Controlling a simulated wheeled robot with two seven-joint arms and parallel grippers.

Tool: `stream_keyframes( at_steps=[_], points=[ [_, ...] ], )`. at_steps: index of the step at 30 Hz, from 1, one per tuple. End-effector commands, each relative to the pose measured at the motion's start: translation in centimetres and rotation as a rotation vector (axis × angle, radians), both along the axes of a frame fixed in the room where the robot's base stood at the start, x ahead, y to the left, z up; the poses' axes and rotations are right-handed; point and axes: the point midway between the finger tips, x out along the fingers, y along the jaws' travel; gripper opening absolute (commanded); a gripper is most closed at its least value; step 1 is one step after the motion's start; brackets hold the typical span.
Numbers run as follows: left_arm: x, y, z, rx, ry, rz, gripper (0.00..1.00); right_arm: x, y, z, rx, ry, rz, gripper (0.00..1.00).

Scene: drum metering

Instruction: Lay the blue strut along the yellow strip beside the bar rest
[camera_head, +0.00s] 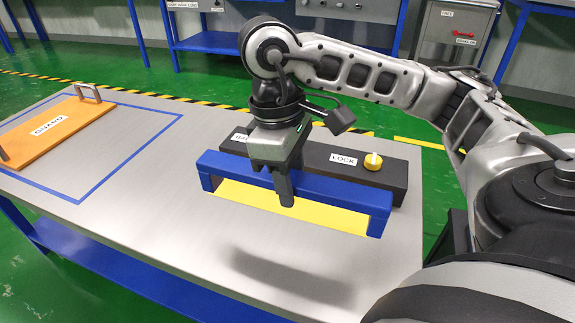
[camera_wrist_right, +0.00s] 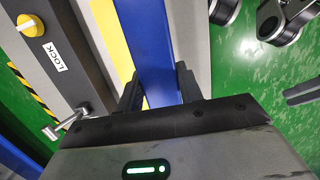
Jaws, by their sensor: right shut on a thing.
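The blue strut (camera_head: 335,190) is a long bar with a short leg down at each end. My right gripper (camera_head: 281,190) is shut around its middle from above. The yellow strip (camera_head: 290,208) lies on the table, showing below and between the legs. The dark bar rest (camera_head: 388,181) runs behind, roughly parallel to the strut. In the right wrist view the strut (camera_wrist_right: 147,35) passes between my fingers (camera_wrist_right: 158,92), with the yellow strip (camera_wrist_right: 108,30) next to it. I cannot tell whether the legs touch the table.
A yellow knob (camera_head: 373,162) and a LOCK label (camera_head: 343,159) sit on the bar rest; my arm hides part of another label. An orange guard plate (camera_head: 52,130) with handles lies inside a blue outline at left. The table's front middle (camera_head: 170,225) is clear.

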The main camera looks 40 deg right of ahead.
Motion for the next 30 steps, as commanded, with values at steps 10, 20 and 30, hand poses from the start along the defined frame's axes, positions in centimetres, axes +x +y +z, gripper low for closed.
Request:
stream_keyframes(
  at_steps=[10,20,30],
  points=[
    [0.7,-1.2,1.4,-0.192,-0.051,-0.008,0.46,5.8,-5.0,-5.4,0.001,0.003,-0.002,0.0],
    [0.6,-1.4,2.0,-0.254,-0.057,-0.015,0.46,7.8,-6.7,-7.8,0.001,-0.001,0.002,0.0],
    [0.7,-1.6,2.4,-0.334,-0.092,-0.023,0.46,8.3,-7.2,-11.8,0.0,-0.001,0.002,0.0]
  ],
)
